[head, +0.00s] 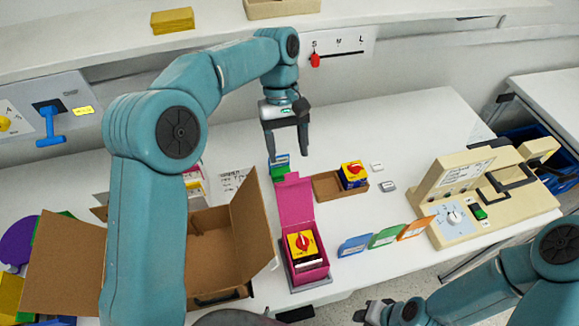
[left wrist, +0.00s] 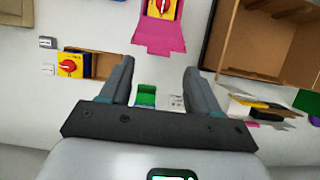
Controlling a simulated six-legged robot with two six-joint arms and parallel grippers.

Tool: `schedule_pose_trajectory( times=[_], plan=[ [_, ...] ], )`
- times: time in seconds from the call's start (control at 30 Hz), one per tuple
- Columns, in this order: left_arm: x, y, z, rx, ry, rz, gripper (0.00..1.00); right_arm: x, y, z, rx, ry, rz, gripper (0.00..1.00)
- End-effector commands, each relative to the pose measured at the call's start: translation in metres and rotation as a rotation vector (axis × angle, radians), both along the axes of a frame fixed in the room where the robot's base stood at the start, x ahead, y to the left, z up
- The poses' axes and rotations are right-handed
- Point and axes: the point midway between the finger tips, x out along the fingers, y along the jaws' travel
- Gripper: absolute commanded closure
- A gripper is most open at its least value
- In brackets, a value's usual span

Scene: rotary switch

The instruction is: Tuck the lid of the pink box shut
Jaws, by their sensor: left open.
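The pink box (head: 309,271) stands at the front middle of the white table with a yellow switch with a red knob (head: 302,243) in it. Its pink lid (head: 295,203) is open and stands up from the far edge. In the left wrist view the lid (left wrist: 158,42) shows at the top, beyond my fingertips, beside the switch (left wrist: 160,8). My left gripper (head: 288,152) is open and empty, above the table behind the lid and apart from it. My right gripper (head: 374,312) is at the bottom edge; its jaws are too unclear to read.
A large open cardboard box (head: 218,262) stands left of the pink box. A small brown tray (head: 327,187) with another yellow switch (head: 353,174) lies behind right. Blue, green and orange cards (head: 384,237) stand right, before a beige machine (head: 470,195). A green item (head: 279,172) is below my left gripper.

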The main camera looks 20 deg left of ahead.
Motion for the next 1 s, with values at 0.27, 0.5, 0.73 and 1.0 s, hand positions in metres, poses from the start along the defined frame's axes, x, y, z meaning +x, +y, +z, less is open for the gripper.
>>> schedule_pose_trajectory(
  times=[0.27,0.5,0.73,1.0],
  plan=[
    [-0.012,-0.008,-0.039,0.0,0.003,-0.001,0.38,0.0,0.0,0.001,0.0,0.0,0.0,0.74],
    [-0.014,-0.009,-0.046,0.0,0.0,0.0,0.38,0.0,0.0,0.001,0.0,0.0,0.0,0.74],
    [-0.014,-0.009,-0.046,0.001,0.001,0.0,0.68,0.0,0.0,0.001,0.0,0.0,0.0,0.74],
    [-0.014,-0.01,-0.046,0.002,-0.002,-0.001,1.0,0.0,0.0,0.001,0.0,0.0,0.0,0.74]
  ],
)
